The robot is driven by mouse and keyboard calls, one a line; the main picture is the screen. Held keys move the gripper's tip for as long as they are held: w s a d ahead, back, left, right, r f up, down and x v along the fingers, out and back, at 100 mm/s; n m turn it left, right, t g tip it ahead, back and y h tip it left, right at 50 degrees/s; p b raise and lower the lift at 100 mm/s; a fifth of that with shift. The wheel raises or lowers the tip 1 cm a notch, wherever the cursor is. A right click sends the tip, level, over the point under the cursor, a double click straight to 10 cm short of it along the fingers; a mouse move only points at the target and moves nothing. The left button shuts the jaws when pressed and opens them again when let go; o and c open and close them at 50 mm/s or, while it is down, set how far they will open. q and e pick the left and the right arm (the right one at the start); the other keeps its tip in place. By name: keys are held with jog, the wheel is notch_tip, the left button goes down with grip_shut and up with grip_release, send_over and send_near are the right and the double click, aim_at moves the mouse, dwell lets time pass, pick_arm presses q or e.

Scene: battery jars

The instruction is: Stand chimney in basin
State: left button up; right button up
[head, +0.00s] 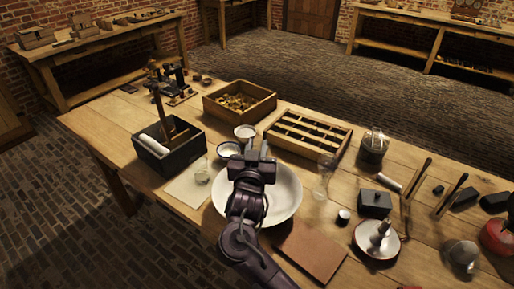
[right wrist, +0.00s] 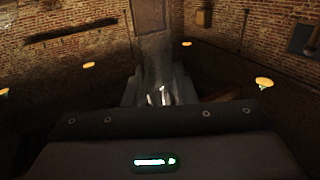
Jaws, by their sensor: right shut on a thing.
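A wide white basin (head: 288,200) stands near the middle of the wooden table. My right gripper (head: 256,150) is above it in the head view, and my arm covers much of the basin's inside. In the right wrist view, the gripper (right wrist: 158,97) is shut on a clear glass chimney (right wrist: 155,58), which extends away from the fingers. The chimney is faint and hard to make out in the head view, so its height above the basin cannot be told. My left gripper is not in view.
Small white bowls (head: 245,132) stand behind the basin. A clear glass vessel (head: 324,178) is close on its right, and a glass beaker (head: 202,176) on its left. A brown board (head: 312,254) lies in front. A slotted wooden rack (head: 308,133) is behind.

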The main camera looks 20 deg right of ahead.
jog(key=o, duration=1)
jog(key=shift+w+f, duration=0.1)
jog(key=shift+f, duration=0.05)
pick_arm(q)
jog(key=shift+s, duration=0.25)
pick_arm(e)
jog(key=shift+r, duration=0.2)
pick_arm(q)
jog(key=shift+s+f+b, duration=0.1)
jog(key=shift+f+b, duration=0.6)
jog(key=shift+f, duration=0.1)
pick_arm(e)
jog(key=v, duration=1.2)
